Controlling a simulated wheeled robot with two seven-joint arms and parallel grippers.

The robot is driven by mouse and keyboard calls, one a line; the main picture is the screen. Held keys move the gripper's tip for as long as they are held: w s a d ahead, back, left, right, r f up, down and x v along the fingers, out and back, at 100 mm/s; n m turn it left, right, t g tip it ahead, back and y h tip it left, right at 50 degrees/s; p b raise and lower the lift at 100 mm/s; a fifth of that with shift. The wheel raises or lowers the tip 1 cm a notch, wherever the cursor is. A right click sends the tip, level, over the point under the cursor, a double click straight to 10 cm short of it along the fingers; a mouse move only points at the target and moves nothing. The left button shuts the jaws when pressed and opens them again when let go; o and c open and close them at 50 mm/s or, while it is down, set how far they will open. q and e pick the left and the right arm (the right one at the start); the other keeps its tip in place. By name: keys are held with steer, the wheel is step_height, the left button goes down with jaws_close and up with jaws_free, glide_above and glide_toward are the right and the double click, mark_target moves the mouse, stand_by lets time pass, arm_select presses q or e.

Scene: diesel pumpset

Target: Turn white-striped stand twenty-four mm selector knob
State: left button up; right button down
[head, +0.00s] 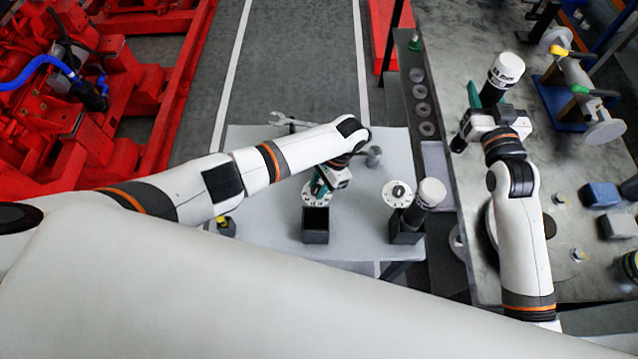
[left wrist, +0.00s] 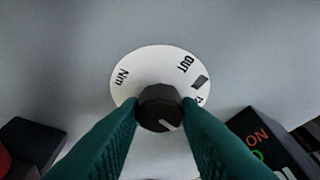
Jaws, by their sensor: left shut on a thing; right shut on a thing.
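A black selector knob (left wrist: 157,104) sits on a round white dial (left wrist: 138,66) marked "Nm" and "OUT". My left gripper (left wrist: 160,112) is shut on this knob, one teal finger on each side; the knob's pale line points to the lower right. My right gripper (head: 483,102) is shut on a dark tool with a white lettered cap (head: 507,69), above the grey bench. I cannot make out a white stripe on the stand.
A wrench (head: 288,121) lies at the table's back.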

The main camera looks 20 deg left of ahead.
arm_select(q)
steer(key=o, duration=1)
arm_select(e)
steer(key=shift+r, duration=0.15)
steer(key=shift+f+b, duration=0.9)
steer(key=shift+f, duration=0.05)
arm_select(q)
steer(key=v, duration=1.2)
steer(key=shift+r, duration=0.1)
steer(key=shift+s, duration=0.1)
